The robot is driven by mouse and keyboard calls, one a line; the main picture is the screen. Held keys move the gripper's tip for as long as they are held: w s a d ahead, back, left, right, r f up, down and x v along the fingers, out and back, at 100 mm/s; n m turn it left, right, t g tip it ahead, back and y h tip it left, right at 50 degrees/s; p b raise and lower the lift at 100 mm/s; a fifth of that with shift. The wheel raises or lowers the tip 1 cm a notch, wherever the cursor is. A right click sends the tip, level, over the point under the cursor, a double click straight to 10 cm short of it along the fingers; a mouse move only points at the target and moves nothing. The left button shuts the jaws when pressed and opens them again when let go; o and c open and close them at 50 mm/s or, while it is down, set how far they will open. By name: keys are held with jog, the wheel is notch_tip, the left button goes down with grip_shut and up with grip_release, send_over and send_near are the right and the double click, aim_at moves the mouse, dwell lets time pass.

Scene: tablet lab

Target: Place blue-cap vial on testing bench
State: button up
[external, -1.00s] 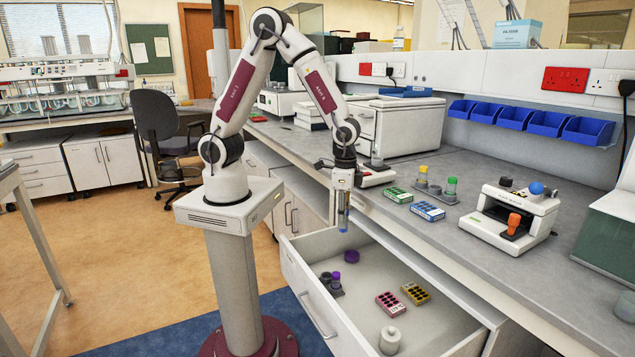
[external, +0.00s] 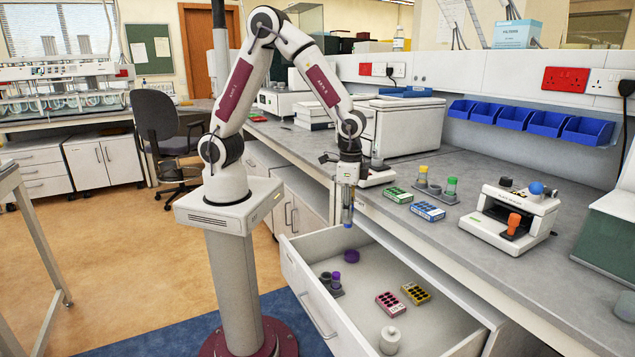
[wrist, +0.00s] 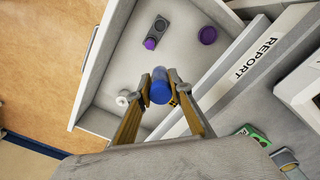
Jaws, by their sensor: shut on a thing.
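My gripper (wrist: 161,88) is shut on the blue-cap vial (wrist: 160,92), with the blue cap showing between the two fingertips in the wrist view. In the external view my gripper (external: 347,203) points down over the back edge of the open drawer (external: 300,285), and the vial (external: 347,216) hangs below the fingers, about upright and clear of the drawer floor. The testing bench (external: 480,185) is the grey worktop to the right of and behind my gripper.
In the drawer are a holder with a purple-cap vial (external: 336,279), a purple cap (external: 352,256), pink (external: 390,304) and yellow (external: 415,293) boxes and a white jar (external: 390,340). Green (external: 397,195) and blue (external: 427,211) racks, capped vials (external: 450,188) and a white device (external: 512,215) stand on the bench.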

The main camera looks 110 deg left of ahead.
jog(key=shift+s+a+f, duration=0.15)
jog(key=shift+s+f, duration=0.1)
jog(key=shift+f, duration=0.25)
jog(key=s+a+f+m, duration=0.1)
jog(key=s+f+m, duration=0.5)
jog(key=f+m, duration=0.5)
jog(key=shift+s+a+f, duration=0.15)
jog(key=shift+s+f, duration=0.05)
jog(key=shift+f, duration=1.1)
jog(key=shift+f, duration=0.15)
jog(key=shift+f, duration=2.8)
